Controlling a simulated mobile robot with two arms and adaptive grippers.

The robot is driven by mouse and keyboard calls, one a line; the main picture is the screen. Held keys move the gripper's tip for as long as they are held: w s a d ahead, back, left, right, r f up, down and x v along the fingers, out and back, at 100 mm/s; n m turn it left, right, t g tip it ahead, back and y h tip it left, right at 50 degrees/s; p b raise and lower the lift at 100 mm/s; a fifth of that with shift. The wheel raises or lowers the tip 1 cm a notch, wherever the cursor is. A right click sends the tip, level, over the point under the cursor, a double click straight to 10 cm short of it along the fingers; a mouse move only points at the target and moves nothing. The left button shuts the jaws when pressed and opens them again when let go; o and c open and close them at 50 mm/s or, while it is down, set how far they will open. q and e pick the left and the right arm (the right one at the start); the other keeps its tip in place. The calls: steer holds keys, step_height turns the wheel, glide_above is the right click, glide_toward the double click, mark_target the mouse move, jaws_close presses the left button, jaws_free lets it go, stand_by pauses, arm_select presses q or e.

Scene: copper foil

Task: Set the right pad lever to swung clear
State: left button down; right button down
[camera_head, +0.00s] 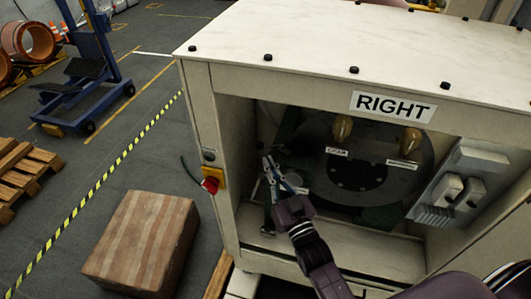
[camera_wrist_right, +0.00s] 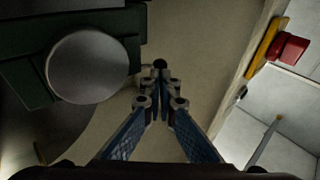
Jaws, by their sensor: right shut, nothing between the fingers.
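The cabinet marked RIGHT (camera_head: 392,107) is open at the front, with a dark round plate (camera_head: 400,185) inside. Two brass-coloured knobs, a left one (camera_head: 342,129) and a right one (camera_head: 410,141), stand on this plate. My right gripper (camera_head: 270,166) reaches into the left part of the opening with its blue fingers shut and empty. In the right wrist view the closed fingertips (camera_wrist_right: 160,88) point at a small dark round knob (camera_wrist_right: 160,64). I cannot tell whether they touch it, or which part is the pad lever. My left gripper is not in view.
A small white label (camera_head: 336,152) sits below the left brass knob. A red switch on a yellow base (camera_head: 212,180) is on the cabinet's left post. A grey block unit (camera_head: 460,185) fills the opening's right side. A cardboard box (camera_head: 143,245) stands on the floor at left.

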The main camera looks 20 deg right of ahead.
steer(key=shift+w+r, duration=0.3)
steer(key=shift+w, duration=0.4)
steer(key=shift+p+x, duration=0.35)
steer(key=shift+x, duration=0.45)
steer(key=shift+a+f, duration=0.1)
steer(key=shift+f, duration=0.05)
steer(key=shift+f+x, duration=0.1)
steer(key=shift+x, duration=0.5)
steer(key=shift+f+x, duration=0.15)
steer(key=shift+x, duration=0.45)
steer(key=shift+a, duration=0.2)
